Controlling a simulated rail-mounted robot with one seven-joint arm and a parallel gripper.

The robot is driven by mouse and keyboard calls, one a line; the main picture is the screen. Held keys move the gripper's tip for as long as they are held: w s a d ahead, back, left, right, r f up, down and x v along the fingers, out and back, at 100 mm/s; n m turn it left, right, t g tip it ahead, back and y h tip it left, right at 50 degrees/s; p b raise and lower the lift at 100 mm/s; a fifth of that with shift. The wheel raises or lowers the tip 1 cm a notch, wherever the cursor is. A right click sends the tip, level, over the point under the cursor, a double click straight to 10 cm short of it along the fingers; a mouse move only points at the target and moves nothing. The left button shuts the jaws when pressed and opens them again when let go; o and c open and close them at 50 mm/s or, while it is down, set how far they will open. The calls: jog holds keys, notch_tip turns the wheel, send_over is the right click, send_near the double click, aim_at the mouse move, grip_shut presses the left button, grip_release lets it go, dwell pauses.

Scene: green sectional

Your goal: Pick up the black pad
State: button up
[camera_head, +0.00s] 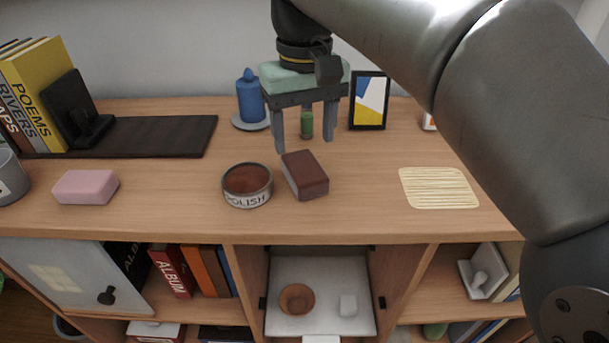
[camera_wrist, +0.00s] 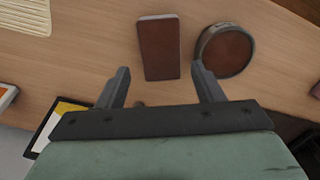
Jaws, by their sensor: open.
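A dark red-brown block-shaped pad (camera_head: 305,175) lies on the shelf top, just right of the polish tin (camera_head: 248,186); its colour looks brown rather than black. My gripper (camera_head: 304,146) is open and empty above and slightly behind this pad, fingers pointing down. In the wrist view the pad (camera_wrist: 159,48) shows beyond the fingertips, roughly centred between them, with the tin (camera_wrist: 226,50) to its right. A flat black mat (camera_head: 165,135) lies at the back left, partly under a black bookend (camera_head: 75,110).
A blue candle (camera_head: 249,98), a small green bottle (camera_head: 307,122) and a picture frame (camera_head: 369,100) stand behind. A pink block (camera_head: 86,187) lies left, a striped yellow square (camera_head: 438,187) right. Open compartments lie below the front edge.

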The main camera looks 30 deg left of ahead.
aim_at(304, 165)
jog(key=shift+s+f, duration=0.1)
jog(key=shift+f, duration=3.3)
jog(key=c, duration=0.8)
jog(key=shift+r, duration=0.1)
